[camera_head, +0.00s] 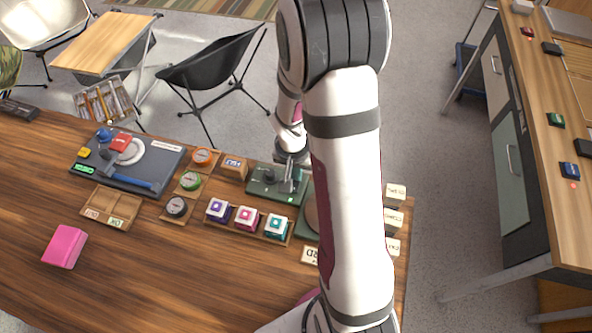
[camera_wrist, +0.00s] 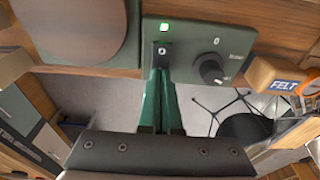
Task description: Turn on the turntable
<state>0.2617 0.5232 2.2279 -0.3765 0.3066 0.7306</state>
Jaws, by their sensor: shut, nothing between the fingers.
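The turntable has a dark green control panel (camera_head: 268,190) and a brown round platter (camera_head: 309,214), mostly hidden behind my arm in the head view. The platter (camera_wrist: 78,25) shows at the left there. My gripper (camera_wrist: 161,70) is shut and empty, its green fingertips right at the switch; I cannot tell if they touch it. It also shows above the panel in the head view (camera_head: 289,182).
A wooden block marked FELT (camera_wrist: 285,80) stands beside the panel. A wooden rack (camera_head: 245,231) of several coloured boxes stands in front of it. A dark mat (camera_head: 165,157) with tools lies left, a pink block (camera_head: 64,246) nearer. The front of the table is mostly clear.

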